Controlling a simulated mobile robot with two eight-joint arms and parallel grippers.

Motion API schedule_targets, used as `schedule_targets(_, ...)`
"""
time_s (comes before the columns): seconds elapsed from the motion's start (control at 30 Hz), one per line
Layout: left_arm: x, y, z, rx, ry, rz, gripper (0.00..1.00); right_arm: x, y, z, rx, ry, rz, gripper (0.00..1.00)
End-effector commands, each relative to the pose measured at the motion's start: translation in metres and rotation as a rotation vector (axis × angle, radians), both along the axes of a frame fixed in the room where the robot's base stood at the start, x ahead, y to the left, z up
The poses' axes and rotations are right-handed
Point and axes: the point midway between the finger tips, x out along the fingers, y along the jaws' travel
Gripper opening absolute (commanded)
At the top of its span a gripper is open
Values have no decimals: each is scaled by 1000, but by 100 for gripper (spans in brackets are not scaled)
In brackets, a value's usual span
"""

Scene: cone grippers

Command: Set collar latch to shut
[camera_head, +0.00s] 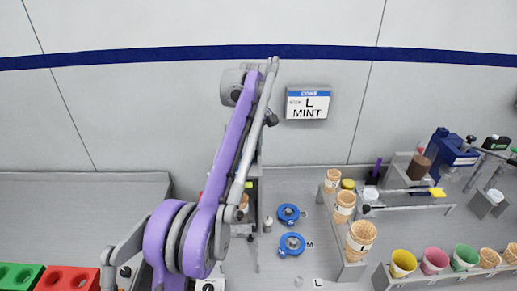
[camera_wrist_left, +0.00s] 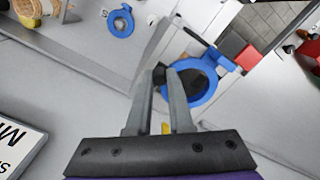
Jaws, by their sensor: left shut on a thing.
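A blue ring collar (camera_wrist_left: 203,92) with a dark inside shows in the left wrist view, right beside my fingertips. A blue tab (camera_wrist_left: 222,62) sticks out at its upper right. My left gripper (camera_wrist_left: 166,72) is nearly closed at the collar's left edge, shut on its latch; the fingers hide most of that part, and the latch's exact position cannot be told. In the head view my purple left arm covers this collar and my fingertips. My right gripper is not in view.
Two loose blue rings (camera_head: 288,214) (camera_head: 291,244) lie on the counter. A rack of cones (camera_head: 360,238) and colored cups (camera_head: 436,258) stand to the right. A sign reading L MINT (camera_head: 308,104) hangs on the wall. Red blocks (camera_wrist_left: 247,57) lie beyond the collar.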

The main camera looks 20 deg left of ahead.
Motion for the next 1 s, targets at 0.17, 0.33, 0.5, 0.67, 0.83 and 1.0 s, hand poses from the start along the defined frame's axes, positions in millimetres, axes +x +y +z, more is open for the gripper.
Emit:
schedule_targets(0.17, -2, 5, 0, 0, 0, -93, 0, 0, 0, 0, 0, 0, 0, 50)
schedule_targets(0.33, -3, 7, 1, 0, 0, -147, 0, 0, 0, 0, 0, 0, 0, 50)
schedule_targets(0.5, -3, 8, 1, 1, 0, -168, 0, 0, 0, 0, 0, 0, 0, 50)
schedule_targets(0.67, -3, 9, 1, 1, 0, -171, 0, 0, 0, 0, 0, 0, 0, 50)
schedule_targets(0.83, -3, 9, 1, 1, 0, -170, 0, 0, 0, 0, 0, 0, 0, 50)
schedule_targets(1.0, -3, 9, 1, 1, 0, -170, 46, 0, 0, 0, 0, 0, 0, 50)
